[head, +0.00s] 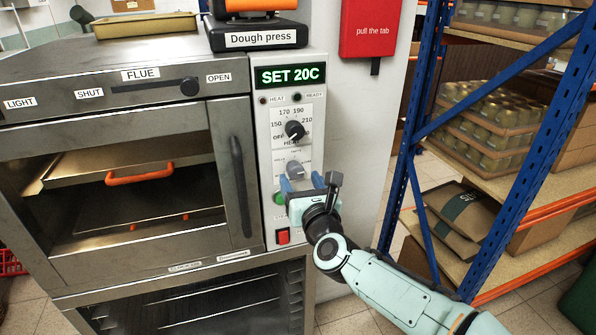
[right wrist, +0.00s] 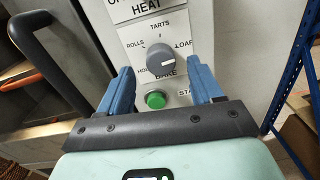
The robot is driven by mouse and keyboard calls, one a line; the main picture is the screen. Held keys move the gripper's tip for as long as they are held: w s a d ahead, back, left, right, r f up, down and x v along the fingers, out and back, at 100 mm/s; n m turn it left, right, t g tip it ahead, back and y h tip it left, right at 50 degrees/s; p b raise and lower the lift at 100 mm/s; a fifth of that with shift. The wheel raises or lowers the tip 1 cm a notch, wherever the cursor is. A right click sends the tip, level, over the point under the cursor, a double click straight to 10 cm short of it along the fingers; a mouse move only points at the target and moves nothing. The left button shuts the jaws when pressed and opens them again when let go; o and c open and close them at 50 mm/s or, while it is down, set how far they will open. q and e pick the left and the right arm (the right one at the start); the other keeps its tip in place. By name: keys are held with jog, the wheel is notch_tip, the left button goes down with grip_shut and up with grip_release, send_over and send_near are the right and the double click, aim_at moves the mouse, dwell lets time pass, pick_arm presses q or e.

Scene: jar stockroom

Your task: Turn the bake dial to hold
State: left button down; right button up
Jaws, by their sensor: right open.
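The bake dial (head: 295,169) is a grey knob on the oven's control panel, below the heat dial. In the right wrist view the bake dial (right wrist: 159,57) has the labels hold, rolls, tarts and loaf around it. Its white mark points to the right, on the loaf side; hold is at the lower left, partly hidden by a finger. My right gripper (head: 302,183) is open in front of the panel. In the wrist view its blue fingers (right wrist: 161,82) stand either side of and below the dial, apart from it. My left gripper is not in view.
A green start button (right wrist: 155,99) sits just below the dial, between the fingers. The black heat dial (head: 294,130) is above, a red switch (head: 283,236) below. The oven door handle (head: 240,185) juts out at left; a blue shelf rack (head: 408,150) stands at right.

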aim_at(297, 174)
jog(key=shift+p+x, duration=0.35)
jog(key=shift+x, duration=1.15)
jog(key=c, duration=1.1)
jog(key=shift+o, duration=0.2)
